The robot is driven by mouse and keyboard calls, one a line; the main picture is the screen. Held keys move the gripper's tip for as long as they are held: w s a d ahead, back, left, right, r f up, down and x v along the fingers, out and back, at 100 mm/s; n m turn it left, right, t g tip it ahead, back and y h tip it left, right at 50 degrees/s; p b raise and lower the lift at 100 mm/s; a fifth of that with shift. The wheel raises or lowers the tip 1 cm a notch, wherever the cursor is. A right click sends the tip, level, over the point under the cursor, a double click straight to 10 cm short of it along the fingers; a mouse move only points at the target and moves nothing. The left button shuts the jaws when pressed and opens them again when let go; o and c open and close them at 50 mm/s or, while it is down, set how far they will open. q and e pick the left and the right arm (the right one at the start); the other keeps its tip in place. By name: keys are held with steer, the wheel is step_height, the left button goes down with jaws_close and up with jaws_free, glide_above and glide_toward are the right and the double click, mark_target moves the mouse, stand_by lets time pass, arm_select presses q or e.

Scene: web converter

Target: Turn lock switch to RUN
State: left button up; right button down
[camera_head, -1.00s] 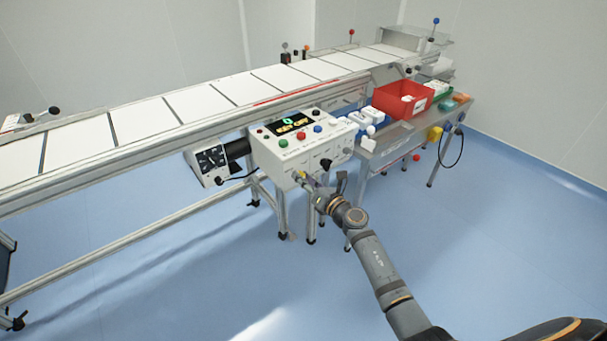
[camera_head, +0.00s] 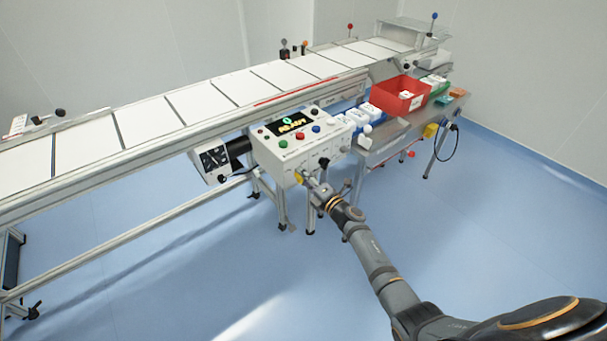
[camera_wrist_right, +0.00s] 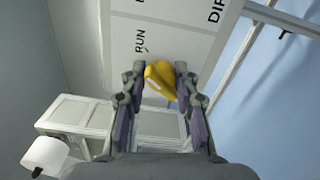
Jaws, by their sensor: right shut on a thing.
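The control box (camera_head: 290,156) with colored buttons hangs at the front of the conveyor. Its display (camera_head: 291,125) has yellow-green text that appears to read READY. The yellow lock switch (camera_head: 298,177) is on the lower front face of the box. In the right wrist view the yellow switch (camera_wrist_right: 158,82) sits tilted between the fingers, just by the printed RUN label (camera_wrist_right: 140,41). My right gripper (camera_head: 305,179) reaches it from the front; in the wrist view its fingers (camera_wrist_right: 161,76) are shut on the switch. My left gripper is out of view.
The long conveyor (camera_head: 200,100) runs behind the box. A smaller dial box (camera_head: 211,159) is at its left. A side table at the right holds a red bin (camera_head: 400,98) and white bottles (camera_head: 357,117). The blue floor in front is clear.

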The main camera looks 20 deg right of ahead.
steer(key=shift+f+m+p, duration=0.1)
steer(key=shift+m+p, duration=0.25)
steer(key=shift+m, duration=0.55)
steer(key=shift+f, duration=0.1)
steer(key=c, duration=1)
jaws_free()
steer(key=shift+s, duration=0.1)
steer(key=v, duration=1.1)
steer(key=shift+s+d, duration=0.15)
steer(key=shift+s, duration=0.25)
